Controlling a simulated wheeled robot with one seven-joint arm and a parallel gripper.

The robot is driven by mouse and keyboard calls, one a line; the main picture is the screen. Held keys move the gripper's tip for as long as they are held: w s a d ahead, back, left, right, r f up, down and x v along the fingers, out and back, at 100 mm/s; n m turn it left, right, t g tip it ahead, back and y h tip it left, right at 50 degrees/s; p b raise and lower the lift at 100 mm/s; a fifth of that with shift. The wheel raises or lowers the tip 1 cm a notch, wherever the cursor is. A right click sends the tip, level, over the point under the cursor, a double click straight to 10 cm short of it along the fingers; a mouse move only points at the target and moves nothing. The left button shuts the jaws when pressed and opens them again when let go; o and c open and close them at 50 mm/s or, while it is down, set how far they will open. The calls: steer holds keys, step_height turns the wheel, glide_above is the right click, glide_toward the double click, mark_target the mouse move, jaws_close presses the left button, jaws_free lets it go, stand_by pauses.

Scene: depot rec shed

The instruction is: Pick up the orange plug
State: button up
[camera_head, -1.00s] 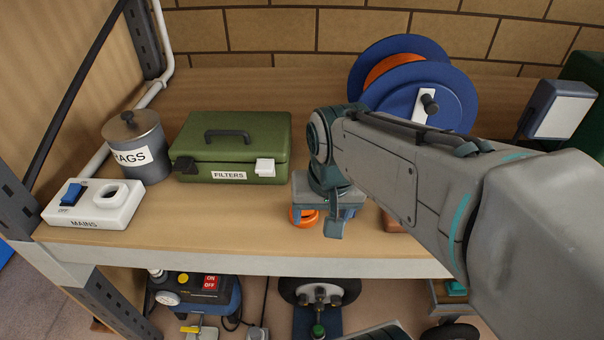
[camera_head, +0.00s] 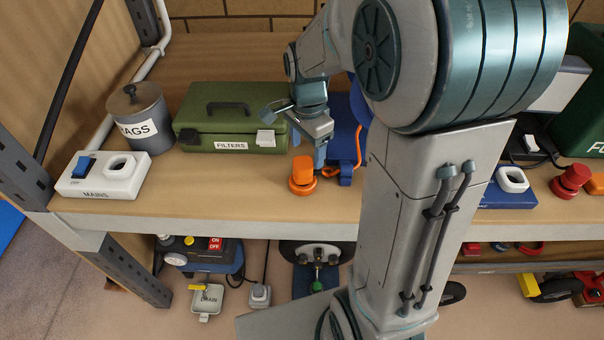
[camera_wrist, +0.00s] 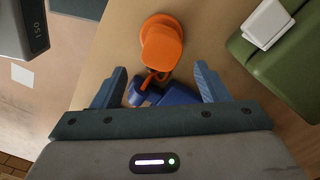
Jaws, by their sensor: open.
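The orange plug (camera_head: 302,177) stands on the workbench shelf in front of the green filters box, with a wide round base and a blocky top. An orange cord runs from it to the blue reel stand (camera_head: 341,145). In the wrist view the plug (camera_wrist: 161,45) is just beyond the fingertips, between their lines. My gripper (camera_wrist: 161,82) is open and empty, with a blue finger on either side. In the head view it is above and behind the plug, close to it. I cannot tell whether it touches the cord.
The green filters box (camera_head: 232,118) is close to the left. A rags tin (camera_head: 140,117) and a white mains switch box (camera_head: 104,175) stand farther left. A red plug (camera_head: 570,181) and a blue box with a white socket (camera_head: 508,196) are at right. My arm hides most of the reel.

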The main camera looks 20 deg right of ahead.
mark_target(303, 162)
steer(key=shift+a+f+p, duration=0.25)
steer(key=shift+f+p, duration=0.15)
steer(key=shift+f, duration=1.4)
steer(key=shift+a+f+p, duration=0.2)
steer(key=shift+f+p, duration=0.2)
steer(key=shift+f, duration=1.4)
steer(key=c, duration=1.1)
